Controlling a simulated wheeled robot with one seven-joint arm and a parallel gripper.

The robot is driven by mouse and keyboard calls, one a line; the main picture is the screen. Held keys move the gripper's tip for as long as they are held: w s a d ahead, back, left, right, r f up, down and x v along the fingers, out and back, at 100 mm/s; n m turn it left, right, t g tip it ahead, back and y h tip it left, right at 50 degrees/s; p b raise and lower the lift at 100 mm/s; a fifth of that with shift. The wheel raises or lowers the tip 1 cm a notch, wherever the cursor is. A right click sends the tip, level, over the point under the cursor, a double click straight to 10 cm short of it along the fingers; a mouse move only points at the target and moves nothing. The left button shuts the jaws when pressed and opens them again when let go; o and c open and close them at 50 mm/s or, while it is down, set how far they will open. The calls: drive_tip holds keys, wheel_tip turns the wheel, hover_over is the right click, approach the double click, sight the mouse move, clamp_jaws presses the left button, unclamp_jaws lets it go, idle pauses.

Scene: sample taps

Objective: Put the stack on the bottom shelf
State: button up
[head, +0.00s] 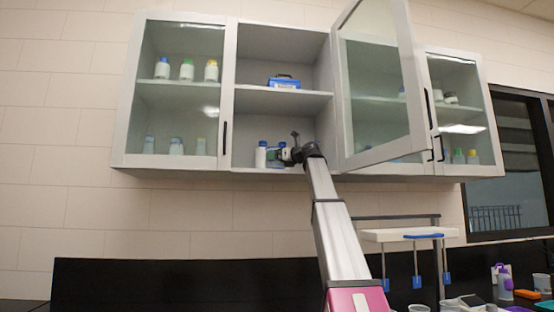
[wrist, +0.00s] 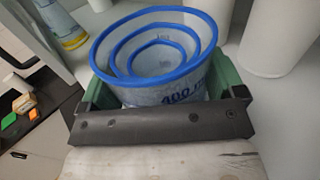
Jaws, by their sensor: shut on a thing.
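The stack (wrist: 152,62) is a nest of 3 clear beakers with blue rims, upright, with blue markings on the outer wall. My gripper (wrist: 166,88) is shut on it, with green fingers on both sides of the outer beaker. In the head view my gripper (head: 291,154) is inside the open cabinet bay, just above the bottom shelf (head: 243,167). The stack is mostly hidden there by my gripper. I cannot tell whether its base touches the shelf.
A white bottle with a blue cap (head: 261,155) stands left of my gripper. White containers (wrist: 268,38) stand close behind the stack. A blue box (head: 284,82) sits on the shelf above. The open glass door (head: 378,85) is at the right. The counter holds several small things.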

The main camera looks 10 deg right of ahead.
drive_tip(key=o, duration=0.7)
drive_tip(key=shift+c, duration=0.2)
drive_tip(key=v, duration=1.2)
drive_tip(key=shift+r, duration=0.15)
